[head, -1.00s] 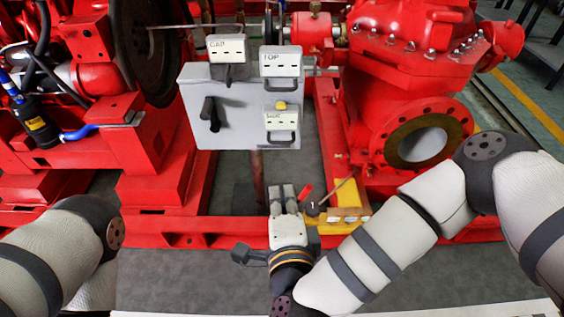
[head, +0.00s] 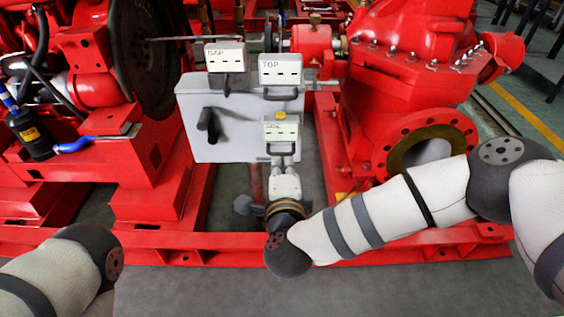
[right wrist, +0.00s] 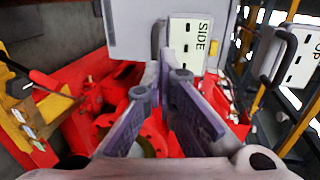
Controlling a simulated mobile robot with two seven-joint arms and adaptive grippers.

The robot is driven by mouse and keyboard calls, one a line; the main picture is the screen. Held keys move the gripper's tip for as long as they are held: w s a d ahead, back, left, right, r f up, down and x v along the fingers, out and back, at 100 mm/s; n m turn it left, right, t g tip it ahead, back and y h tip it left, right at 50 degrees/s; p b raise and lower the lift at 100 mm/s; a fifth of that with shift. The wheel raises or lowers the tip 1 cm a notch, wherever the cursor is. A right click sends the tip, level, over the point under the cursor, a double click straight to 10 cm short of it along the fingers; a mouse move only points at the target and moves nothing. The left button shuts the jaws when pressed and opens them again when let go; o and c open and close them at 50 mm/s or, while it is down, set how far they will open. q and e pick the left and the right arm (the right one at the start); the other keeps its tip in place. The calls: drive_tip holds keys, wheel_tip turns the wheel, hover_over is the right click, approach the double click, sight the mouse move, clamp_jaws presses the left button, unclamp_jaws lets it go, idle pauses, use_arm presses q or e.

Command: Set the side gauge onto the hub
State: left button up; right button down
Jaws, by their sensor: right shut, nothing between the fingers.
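The side gauge (head: 281,130) is a pale box with dark display windows and a grey handle along its lower edge. It sits at the lower right of the grey panel (head: 228,141). In the right wrist view the side gauge (right wrist: 187,44) is just beyond the fingers, labelled SIDE. My right gripper (head: 282,165) is shut and empty just below its handle. In the right wrist view the tips of my right gripper (right wrist: 167,72) are close to the handle; contact is unclear. A dark coupling disc (head: 268,36), possibly the hub, is behind the panel. My left gripper is out of view.
The gauge labelled TOP (head: 280,69) and the gauge labelled GAP (head: 225,57) stand at the panel's upper edge. The red pump (head: 410,90) is at right, the dark flywheel (head: 148,60) at left. The red base rail (head: 160,246) crosses in front.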

sight(282, 141)
drive_tip(key=x, duration=0.3)
drive_tip(key=shift+b, duration=0.35)
drive_tip(key=b+x, duration=0.1)
drive_tip(key=x, duration=0.1)
drive_tip(key=r+x, duration=0.1)
drive_tip(key=x, duration=0.2)
drive_tip(key=shift+w+b, duration=0.15)
drive_tip(key=shift+b, duration=0.25)
drive_tip(key=shift+r, duration=0.1)
